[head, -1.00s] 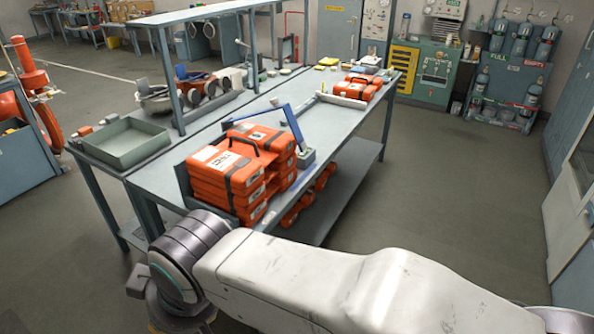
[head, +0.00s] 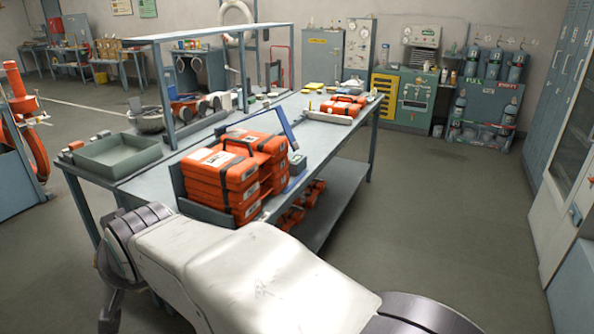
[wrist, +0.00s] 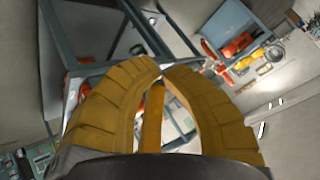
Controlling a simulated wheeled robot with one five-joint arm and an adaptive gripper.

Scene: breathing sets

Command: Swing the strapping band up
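A blue angled bar (head: 287,128), which looks like the strapping band, stands over the far side of the stacked orange cases (head: 222,180) at the near end of the bench. One length slopes down toward a small grey block, and another runs back to the left behind the cases. Nothing is visible between the tips. In the head view my arm lies in front of the bench end, apart from the cases, and I cannot make out the fingers there.
The bench (head: 330,135) has a shelf frame along its left side and a lower shelf with more orange cases. A green-grey tray (head: 118,155) sits at its left corner. Another orange case (head: 343,106) lies farther back. The floor right of the bench is clear up to the lockers.

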